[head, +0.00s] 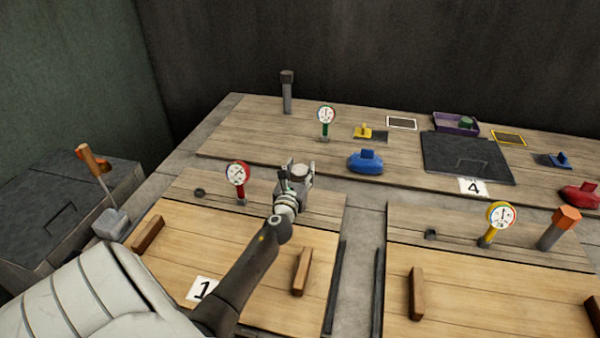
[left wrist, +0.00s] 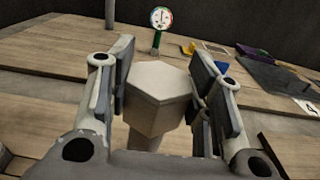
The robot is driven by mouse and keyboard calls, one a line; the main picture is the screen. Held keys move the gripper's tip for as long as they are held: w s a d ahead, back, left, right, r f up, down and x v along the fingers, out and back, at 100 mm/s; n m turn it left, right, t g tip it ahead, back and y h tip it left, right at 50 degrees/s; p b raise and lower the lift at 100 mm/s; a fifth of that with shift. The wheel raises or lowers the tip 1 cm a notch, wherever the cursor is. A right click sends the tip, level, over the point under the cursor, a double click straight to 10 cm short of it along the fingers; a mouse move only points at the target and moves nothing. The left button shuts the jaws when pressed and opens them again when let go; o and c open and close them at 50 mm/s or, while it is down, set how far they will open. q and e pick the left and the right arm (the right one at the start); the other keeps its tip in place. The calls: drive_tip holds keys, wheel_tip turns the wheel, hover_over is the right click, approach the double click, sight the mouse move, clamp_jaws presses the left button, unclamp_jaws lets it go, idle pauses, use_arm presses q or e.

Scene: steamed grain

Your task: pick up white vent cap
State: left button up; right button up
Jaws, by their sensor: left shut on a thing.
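The white vent cap (left wrist: 160,95) is a pale hexagonal block between the fingers of my left gripper (left wrist: 160,92) in the left wrist view. The fingers stand on either side of it and are shut on it. A pale stem shows below the cap; I cannot tell whether the cap rests on something beneath. In the head view my left gripper (head: 297,176) is over the back of the board marked 1, and the cap's top (head: 300,170) shows between its fingers. My right gripper is not in view.
A red gauge (head: 238,175) stands left of my gripper, and a green gauge (head: 326,117) stands behind it. A blue block (head: 365,162) lies to the right. A yellow gauge (head: 501,218) and an orange-capped post (head: 560,228) stand farther right. A grey post (head: 287,92) stands at the back.

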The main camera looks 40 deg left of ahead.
sight(299, 172)
use_arm(q)
drive_tip(key=shift+r, duration=0.45)
drive_tip(key=r+p, duration=0.1)
drive_tip(key=r, duration=0.1)
drive_tip(key=r+p, duration=0.1)
drive_tip(key=shift+s+d+r+p, duration=0.1)
drive_tip(key=shift+s+d+p, duration=0.1)
drive_tip(key=shift+s+p, duration=0.15)
drive_tip(key=s+d+r+p, duration=0.3)
drive_tip(key=s+d+r, duration=0.4)
drive_tip(key=s, duration=0.4)
drive_tip(key=shift+d+r, duration=0.2)
drive_tip(key=shift+r, duration=0.65)
